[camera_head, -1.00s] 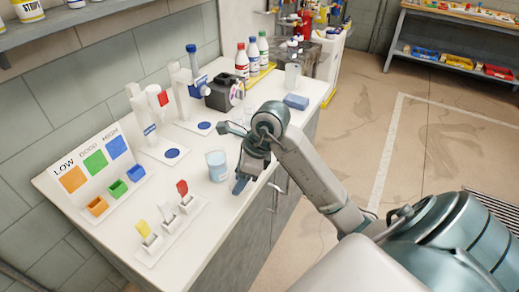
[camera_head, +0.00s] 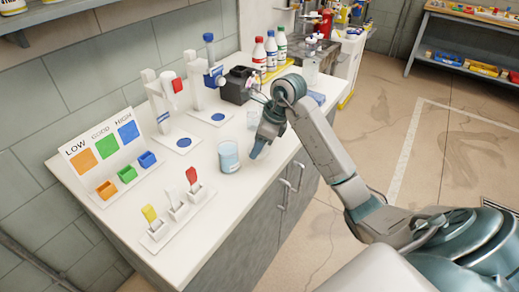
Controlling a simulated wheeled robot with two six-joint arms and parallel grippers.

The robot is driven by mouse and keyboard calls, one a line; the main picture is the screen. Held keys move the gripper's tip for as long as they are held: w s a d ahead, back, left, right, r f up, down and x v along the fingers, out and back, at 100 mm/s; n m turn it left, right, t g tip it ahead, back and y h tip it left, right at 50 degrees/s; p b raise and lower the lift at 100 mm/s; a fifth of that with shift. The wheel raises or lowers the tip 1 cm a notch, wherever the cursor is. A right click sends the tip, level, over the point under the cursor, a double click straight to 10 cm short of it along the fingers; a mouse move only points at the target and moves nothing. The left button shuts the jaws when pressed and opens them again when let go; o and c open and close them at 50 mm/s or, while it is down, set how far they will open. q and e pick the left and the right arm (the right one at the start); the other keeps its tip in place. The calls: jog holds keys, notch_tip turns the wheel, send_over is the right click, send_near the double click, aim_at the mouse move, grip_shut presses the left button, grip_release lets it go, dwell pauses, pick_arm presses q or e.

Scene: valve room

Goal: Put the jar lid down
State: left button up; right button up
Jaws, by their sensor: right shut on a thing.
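My right gripper (camera_head: 260,147) is low over the white bench top (camera_head: 205,235), close to its front edge. It points down and is shut on the jar lid. The lid itself is hidden or too small to make out between the fingers. A clear jar (camera_head: 229,157) with pale blue contents stands upright on the bench, just left of the gripper and apart from it. I cannot tell whether the fingertips or the lid touch the bench. My left gripper is not in view.
A LOW/GOOD/HIGH board (camera_head: 104,147) with coloured bins stands at the left. Small holders with yellow, white and red flags (camera_head: 176,208) are in front. Two white stands (camera_head: 165,110), a dark device (camera_head: 238,84) and several bottles (camera_head: 271,50) stand behind. A blue block (camera_head: 317,98) lies at the right.

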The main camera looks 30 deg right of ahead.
jog(key=shift+w+d, duration=0.75)
jog(key=shift+w, duration=0.05)
jog(key=shift+w+d+f+p, duration=0.1)
jog(key=shift+p, duration=0.2)
notch_tip(320, 180, down, 3)
jog(key=shift+r+p, duration=0.1)
jog(key=shift+p, duration=0.65)
jog(key=shift+f, duration=0.45)
jog(key=o, duration=1)
